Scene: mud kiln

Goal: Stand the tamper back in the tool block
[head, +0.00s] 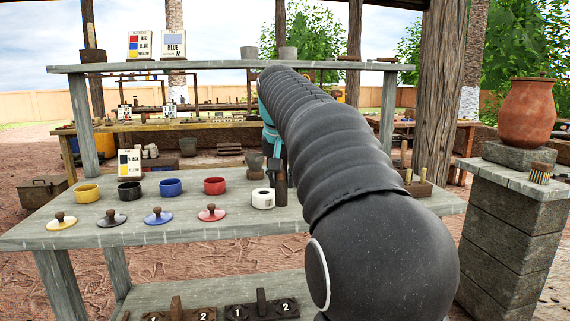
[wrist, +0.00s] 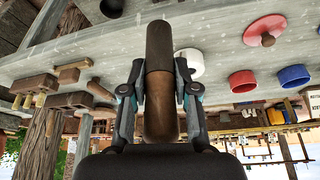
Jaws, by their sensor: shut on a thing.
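My gripper (wrist: 160,90) is shut on the tamper (wrist: 160,60), a thick rod with a brown wooden part and a dark end. In the head view the tamper (head: 281,188) hangs roughly upright above the grey table beside the white mug (head: 263,199), dark end down. I cannot tell whether its lower end touches the table. A brown wooden block with upright pale handles, seemingly the tool block (head: 418,188), is at the table's right, partly hidden by my arm. In the wrist view, brown wooden blocks (wrist: 68,100) with pale pegs and a mallet (wrist: 72,72) show at the left.
Yellow (head: 87,193), black (head: 129,192), blue (head: 171,187) and red (head: 215,186) pots stand at the left, with knobbed lids in front. A stone pillar (head: 510,230) at the right bears a clay jar (head: 526,115) and a brush (head: 539,173). My arm hides the table's middle right.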

